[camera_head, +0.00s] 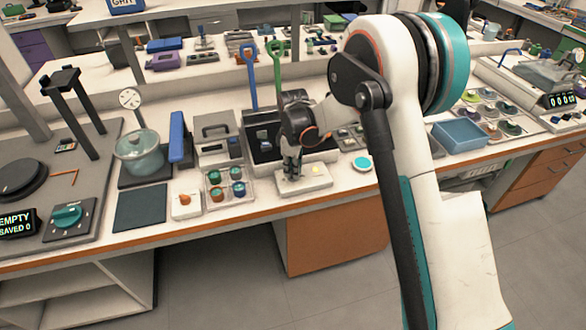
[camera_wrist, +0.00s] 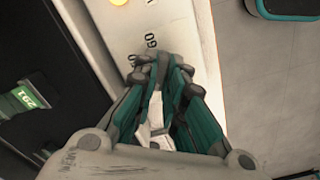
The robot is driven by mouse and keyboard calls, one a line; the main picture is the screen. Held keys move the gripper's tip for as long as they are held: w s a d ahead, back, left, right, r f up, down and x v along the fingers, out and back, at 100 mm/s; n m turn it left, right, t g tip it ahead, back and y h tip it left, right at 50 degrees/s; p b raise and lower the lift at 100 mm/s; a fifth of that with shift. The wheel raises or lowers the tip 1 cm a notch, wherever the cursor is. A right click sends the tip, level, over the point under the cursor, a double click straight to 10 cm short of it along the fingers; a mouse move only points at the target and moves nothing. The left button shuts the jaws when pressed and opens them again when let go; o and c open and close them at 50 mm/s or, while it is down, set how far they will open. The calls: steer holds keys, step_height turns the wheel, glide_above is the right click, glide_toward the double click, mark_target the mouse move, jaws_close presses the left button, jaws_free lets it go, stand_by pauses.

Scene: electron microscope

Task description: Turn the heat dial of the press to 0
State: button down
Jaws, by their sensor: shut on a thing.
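The press shows in the head view as a black body (camera_head: 262,150) with a white front base (camera_head: 318,184). My gripper (camera_head: 291,176) points down onto that base, left of a small yellowish lamp. In the wrist view my gripper (camera_wrist: 158,62) has its fingers closed together at the white panel (camera_wrist: 195,70), beside printed marks that include "60". The heat dial is hidden by my fingers, which appear shut on it; its pointer and exact setting cannot be read. A yellow lamp (camera_wrist: 119,2) shows at the top edge.
A clear tray (camera_head: 228,186) with several coloured jars stands left of the press. A round teal-topped dish (camera_head: 362,163) and a blue bin (camera_head: 459,136) are to the right. Two tall handles, blue (camera_head: 250,80) and green (camera_head: 277,65), rise behind the press.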

steer(key=n, duration=0.6)
steer(key=shift+r+n, duration=0.1)
steer(key=shift+n, duration=0.2)
stand_by(0.4)
steer(key=c, duration=1.7)
jaws_free()
steer(key=shift+o, duration=0.2)
step_height(320, 180, up, 12)
